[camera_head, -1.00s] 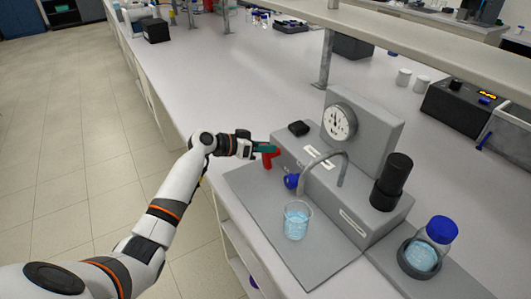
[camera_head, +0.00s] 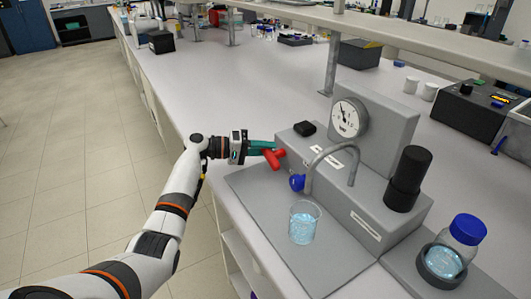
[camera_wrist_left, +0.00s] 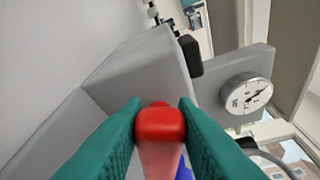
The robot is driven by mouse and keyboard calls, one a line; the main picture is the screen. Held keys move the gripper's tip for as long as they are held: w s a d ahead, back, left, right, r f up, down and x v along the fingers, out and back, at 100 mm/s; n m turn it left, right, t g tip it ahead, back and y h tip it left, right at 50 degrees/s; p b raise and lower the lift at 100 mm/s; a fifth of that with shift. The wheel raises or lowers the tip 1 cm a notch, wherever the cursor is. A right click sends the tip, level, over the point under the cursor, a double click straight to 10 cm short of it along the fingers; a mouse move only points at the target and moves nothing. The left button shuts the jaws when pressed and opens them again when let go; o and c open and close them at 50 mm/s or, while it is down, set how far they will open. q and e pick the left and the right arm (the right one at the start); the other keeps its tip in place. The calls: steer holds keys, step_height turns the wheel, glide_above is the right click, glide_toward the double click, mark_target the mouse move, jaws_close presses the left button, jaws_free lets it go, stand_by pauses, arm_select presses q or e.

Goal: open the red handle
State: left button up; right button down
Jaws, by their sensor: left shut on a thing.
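The red handle (camera_head: 273,158) is on the left end of the grey rig (camera_head: 340,190). My left gripper (camera_head: 262,148), with green fingers, comes in from the left and is shut on the red handle. In the left wrist view the red handle (camera_wrist_left: 160,125) sits between the two green fingertips, its rounded end towards the camera. A blue knob (camera_head: 297,182) is on the rig's front, below and right of the handle. My right gripper is not in view.
A beaker of light blue liquid (camera_head: 304,222) stands on the grey base plate in front of the rig. A pressure gauge (camera_head: 349,117) rises behind. A blue-capped bottle (camera_head: 454,247) sits in a holder at the lower right.

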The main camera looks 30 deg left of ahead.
arm_select(q)
steer(key=shift+f+n+b, duration=0.25)
steer(key=shift+n+b, duration=0.1)
steer(key=shift+n, duration=0.35)
steer(key=shift+a, duration=0.1)
steer(key=o, duration=1)
steer(key=b+v, duration=0.1)
steer(key=v, duration=0.6)
steer(key=b+v, duration=0.1)
steer(key=v, duration=0.3)
steer(key=shift+a+f+b, duration=0.15)
steer(key=shift+f+b, duration=0.15)
steer(key=shift+f, duration=0.05)
steer(key=shift+s+a+r, duration=0.1)
steer(key=shift+s+a, duration=0.2)
